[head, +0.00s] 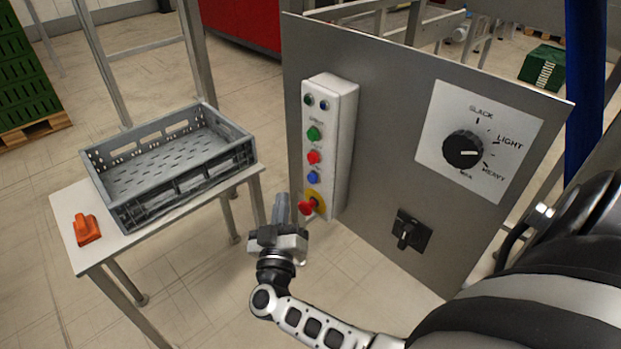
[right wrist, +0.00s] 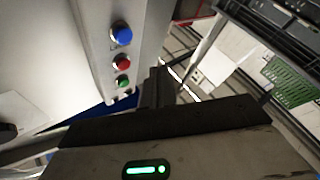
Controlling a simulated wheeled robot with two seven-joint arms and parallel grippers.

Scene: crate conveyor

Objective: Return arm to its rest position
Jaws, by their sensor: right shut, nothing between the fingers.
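My right gripper (head: 281,207) is in the lower middle of the head view, in front of the control panel. Its fingers are shut with nothing between them. They point toward the lower end of the white button box (head: 344,150), close to the red emergency knob (head: 306,207); I cannot tell if they touch it. In the right wrist view the shut fingers (right wrist: 157,85) show beside the button box, with its blue (right wrist: 121,33), red and green buttons. My left gripper is not in view.
A grey crate (head: 185,190) stands on a white table (head: 72,230) at left, with an orange object (head: 86,229) beside it. The grey panel (head: 390,130) carries a selector dial (head: 463,150) and a black switch (head: 411,231). Floor between table and panel is open.

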